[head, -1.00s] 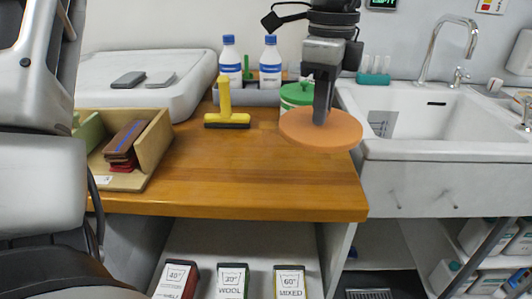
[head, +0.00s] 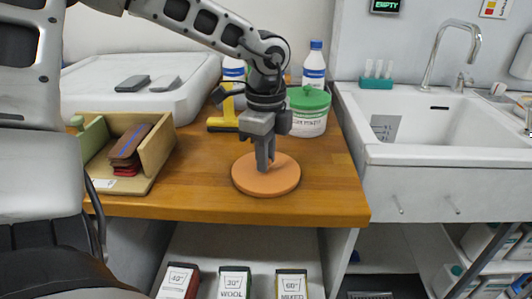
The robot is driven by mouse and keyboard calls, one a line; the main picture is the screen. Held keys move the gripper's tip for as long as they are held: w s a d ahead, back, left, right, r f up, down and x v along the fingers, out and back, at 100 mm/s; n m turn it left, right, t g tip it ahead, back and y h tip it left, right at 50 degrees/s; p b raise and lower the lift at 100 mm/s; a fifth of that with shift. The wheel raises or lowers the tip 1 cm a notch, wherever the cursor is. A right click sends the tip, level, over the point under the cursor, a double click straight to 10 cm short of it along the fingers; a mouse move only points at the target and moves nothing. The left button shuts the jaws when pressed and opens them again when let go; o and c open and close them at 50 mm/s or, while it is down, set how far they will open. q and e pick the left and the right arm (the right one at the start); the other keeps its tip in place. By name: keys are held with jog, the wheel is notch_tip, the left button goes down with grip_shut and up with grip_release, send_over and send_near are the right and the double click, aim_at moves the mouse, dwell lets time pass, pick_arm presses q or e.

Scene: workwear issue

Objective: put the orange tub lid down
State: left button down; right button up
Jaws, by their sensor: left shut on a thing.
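The orange tub lid (head: 282,183) is a flat round disc at the front middle of the wooden worktop (head: 200,190). It appears level and at the worktop surface; I cannot tell for certain whether it touches. My left gripper (head: 264,164) points down over the lid and is shut on it near its centre, hiding part of its top. A white tub with a green lid (head: 308,112) stands behind and to the right. My right gripper is not in view.
A wooden box (head: 155,155) with dark red and brown items stands at the left. A yellow-handled tool (head: 222,124) and blue-capped bottles (head: 314,66) stand behind my arm. A white sink (head: 430,153) adjoins at the right. The worktop right of the lid is clear.

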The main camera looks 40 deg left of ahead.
pick_arm(q)
jog(key=c, duration=1.7)
grip_release()
jog(key=shift+f+b, duration=0.15)
jog(key=shift+b, duration=0.2)
jog(key=shift+c, duration=0.2)
jog(key=o, duration=0.4)
notch_tip(320, 180, up, 12)
jog(key=shift+r+p, duration=0.25)
jog(key=shift+p, duration=0.25)
